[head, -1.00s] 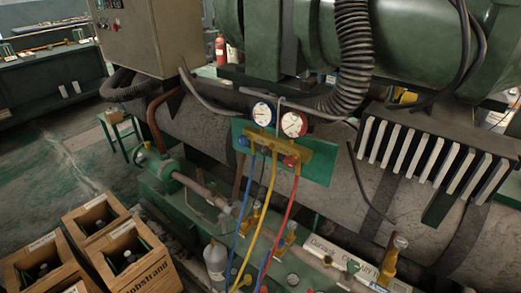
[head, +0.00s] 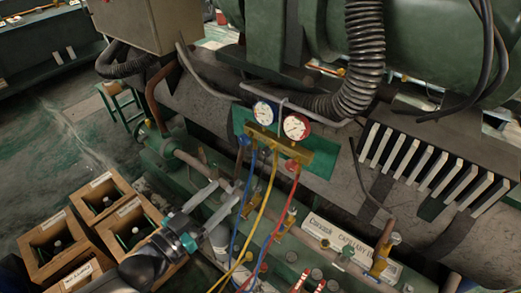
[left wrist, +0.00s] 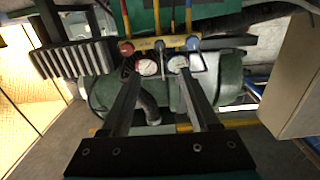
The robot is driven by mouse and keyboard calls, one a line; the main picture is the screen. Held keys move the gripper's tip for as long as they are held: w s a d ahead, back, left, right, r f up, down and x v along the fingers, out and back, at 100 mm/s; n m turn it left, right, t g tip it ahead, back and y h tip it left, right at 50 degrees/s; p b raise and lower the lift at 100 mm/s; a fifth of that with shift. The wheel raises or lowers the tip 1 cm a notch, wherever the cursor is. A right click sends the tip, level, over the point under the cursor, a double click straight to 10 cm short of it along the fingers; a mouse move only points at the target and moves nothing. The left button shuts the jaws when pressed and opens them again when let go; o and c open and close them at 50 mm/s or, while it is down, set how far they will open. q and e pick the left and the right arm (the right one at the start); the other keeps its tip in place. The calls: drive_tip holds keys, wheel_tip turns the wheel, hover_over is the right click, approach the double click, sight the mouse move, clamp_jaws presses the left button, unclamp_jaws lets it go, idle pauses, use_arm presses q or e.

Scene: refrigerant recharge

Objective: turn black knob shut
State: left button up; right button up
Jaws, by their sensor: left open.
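The brass gauge manifold (head: 278,146) sits on a green panel (head: 318,160) below a blue-rimmed gauge (head: 264,112) and a red-rimmed gauge (head: 296,127). It has a blue knob (head: 244,141) and a red knob (head: 291,166). Blue, yellow and red hoses hang from it. I cannot clearly single out a black knob. My left gripper (head: 226,195) is open and empty, left of and below the manifold, apart from it. In the left wrist view the manifold (left wrist: 160,43) appears upside down beyond the open fingers (left wrist: 160,73). My right gripper is not in view.
Wooden crates (head: 110,232) with bottles stand at lower left. Brass valves (head: 383,257) and a white label plate (head: 330,236) line the green base. A ribbed black hose (head: 364,60) hangs above right.

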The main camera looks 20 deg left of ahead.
sight(264, 154)
use_arm(q)
drive_tip(key=x, duration=1.5)
drive_tip(key=shift+f+b, duration=0.1)
drive_tip(key=shift+b, duration=0.2)
clamp_jaws()
